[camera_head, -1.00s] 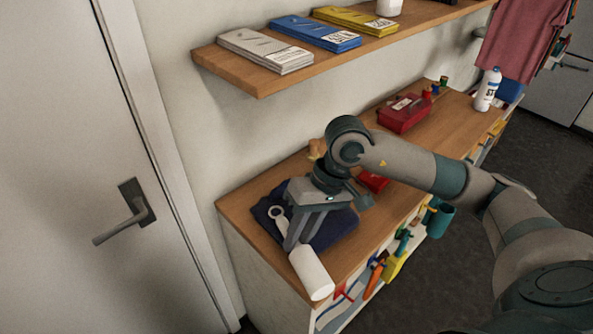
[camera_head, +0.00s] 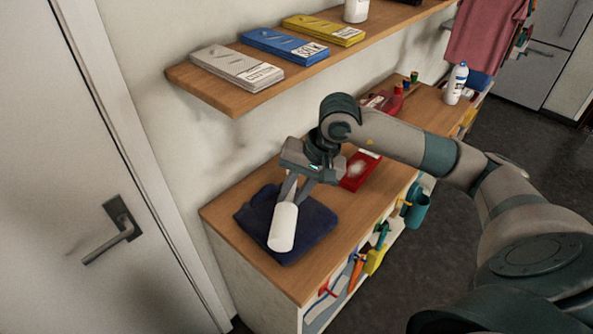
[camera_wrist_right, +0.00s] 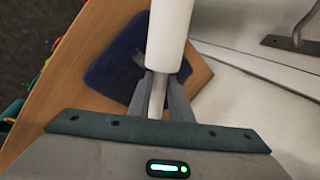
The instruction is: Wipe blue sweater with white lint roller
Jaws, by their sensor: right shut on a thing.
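The blue sweater (camera_head: 310,228) lies folded and dark blue on the wooden counter top, near its left end. My right gripper (camera_head: 290,192) is over the sweater, shut on the handle of the white lint roller (camera_head: 283,228). In the head view the roller's white cylinder overlaps the sweater; I cannot tell whether it touches. In the right wrist view the gripper (camera_wrist_right: 162,100) holds the handle between its fingers, with the roller (camera_wrist_right: 168,35) pointing away. The sweater (camera_wrist_right: 110,65) shows beneath, partly hidden by the roller. My left gripper is not in view.
A wooden shelf (camera_head: 215,95) with several packets hangs above the counter. A red box (camera_head: 358,170) stands behind my gripper, and a white bottle (camera_head: 456,84) stands at the far end. Tools hang on the counter's front. A door with a handle (camera_head: 122,230) is at the left.

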